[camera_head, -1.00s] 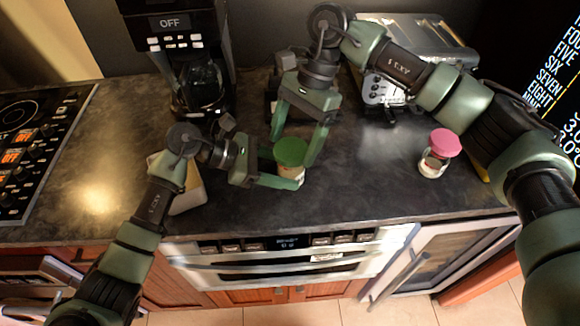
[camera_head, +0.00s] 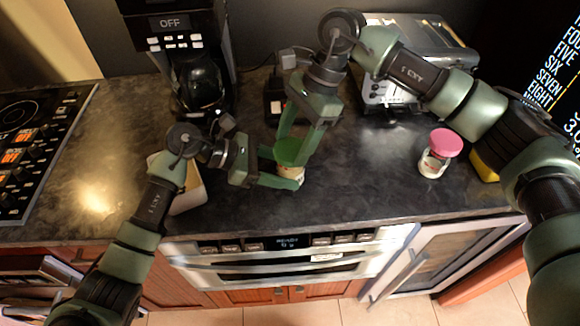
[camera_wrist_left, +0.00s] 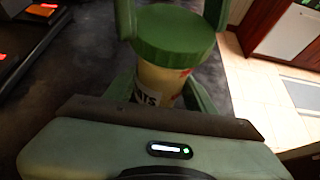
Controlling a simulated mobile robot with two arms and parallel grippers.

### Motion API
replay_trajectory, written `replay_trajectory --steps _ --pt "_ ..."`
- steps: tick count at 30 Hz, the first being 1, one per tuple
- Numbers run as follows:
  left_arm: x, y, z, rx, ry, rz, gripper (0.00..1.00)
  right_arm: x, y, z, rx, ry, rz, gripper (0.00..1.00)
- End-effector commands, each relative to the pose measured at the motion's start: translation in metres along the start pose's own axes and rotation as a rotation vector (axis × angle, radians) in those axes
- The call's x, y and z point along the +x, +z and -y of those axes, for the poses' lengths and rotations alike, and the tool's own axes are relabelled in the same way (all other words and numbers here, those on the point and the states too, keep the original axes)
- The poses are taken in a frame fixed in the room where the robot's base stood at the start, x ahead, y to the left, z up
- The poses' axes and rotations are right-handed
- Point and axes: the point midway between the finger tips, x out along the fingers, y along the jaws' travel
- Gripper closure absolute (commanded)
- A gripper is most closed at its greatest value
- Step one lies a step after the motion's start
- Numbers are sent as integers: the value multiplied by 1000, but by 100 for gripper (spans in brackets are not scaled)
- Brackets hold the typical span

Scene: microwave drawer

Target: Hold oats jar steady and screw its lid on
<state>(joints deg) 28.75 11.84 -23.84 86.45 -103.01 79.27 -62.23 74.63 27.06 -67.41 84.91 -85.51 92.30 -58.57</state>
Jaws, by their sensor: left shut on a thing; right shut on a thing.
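The oats jar (camera_head: 291,172) stands on the dark counter with its green lid (camera_head: 289,151) on top. In the left wrist view the jar (camera_wrist_left: 160,84) shows a cream body with part of its label, under the wide green lid (camera_wrist_left: 172,35). My left gripper (camera_head: 290,181) is shut around the jar's body, low down. My right gripper (camera_head: 293,150) comes down from above and is shut on the lid. In the left wrist view, the right gripper's fingers (camera_wrist_left: 170,12) show at both sides of the lid. How tightly the lid sits cannot be told.
A jar with a pink lid (camera_head: 438,152) stands to the right. A coffee maker (camera_head: 188,60) and a toaster (camera_head: 410,60) stand at the back. A pale box-like item (camera_head: 188,195) lies behind my left arm. The counter between the jars is clear.

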Motion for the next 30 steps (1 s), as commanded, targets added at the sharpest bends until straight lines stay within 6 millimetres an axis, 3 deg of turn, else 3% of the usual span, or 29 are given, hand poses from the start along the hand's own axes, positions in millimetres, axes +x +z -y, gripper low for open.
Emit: replay_trajectory --steps 25,30 --pt "2 1 3 1 -10 2 100 -2 0 2 693 -302 3 86" --pt "2 1 4 3 -12 2 100 -2 -1 3 768 -332 3 87"
